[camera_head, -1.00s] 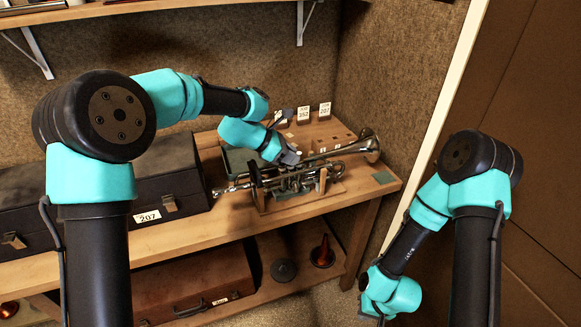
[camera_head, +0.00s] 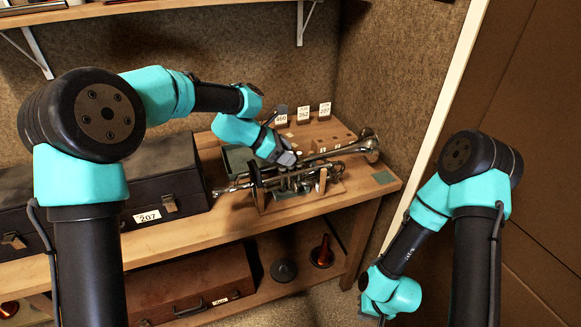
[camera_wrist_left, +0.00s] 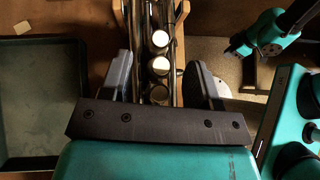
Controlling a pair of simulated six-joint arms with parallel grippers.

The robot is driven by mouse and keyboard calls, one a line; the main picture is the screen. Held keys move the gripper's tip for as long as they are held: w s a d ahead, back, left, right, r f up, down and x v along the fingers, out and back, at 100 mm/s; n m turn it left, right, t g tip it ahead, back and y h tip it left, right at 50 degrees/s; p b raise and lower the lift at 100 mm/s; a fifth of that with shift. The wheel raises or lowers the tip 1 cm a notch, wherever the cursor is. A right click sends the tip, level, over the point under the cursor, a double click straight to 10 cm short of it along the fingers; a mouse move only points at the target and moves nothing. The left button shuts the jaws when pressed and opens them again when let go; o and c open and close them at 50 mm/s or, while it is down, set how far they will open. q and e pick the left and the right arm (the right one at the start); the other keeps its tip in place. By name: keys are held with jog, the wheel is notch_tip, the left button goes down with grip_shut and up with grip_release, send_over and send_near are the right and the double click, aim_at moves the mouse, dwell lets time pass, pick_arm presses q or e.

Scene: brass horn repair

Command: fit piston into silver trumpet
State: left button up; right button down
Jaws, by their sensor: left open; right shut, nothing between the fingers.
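The silver trumpet (camera_head: 335,152) lies on a wooden stand (camera_head: 322,181) on the bench, its bell toward the back right. In the left wrist view its valve section (camera_wrist_left: 160,66) shows a row of round pale caps. My left gripper (camera_head: 287,159) is right over the valves, pointing down. In the left wrist view its open fingers (camera_wrist_left: 161,70) stand one on each side of the valve row. Contact cannot be told. I cannot make out a separate piston. My right arm hangs low at the right, in front of the bench; its fingers are not visible.
A shallow dark green tray (camera_wrist_left: 72,100) lies left of the stand in the left wrist view. A wooden block with numbered cards (camera_head: 303,116) stands behind the trumpet. A black case (camera_head: 160,185) fills the bench's left. A brown case (camera_head: 190,290) is on the lower shelf.

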pick_arm(q)
jog(key=v, duration=1.5)
jog(key=shift+a+r, duration=0.2)
jog(key=shift+r, duration=0.05)
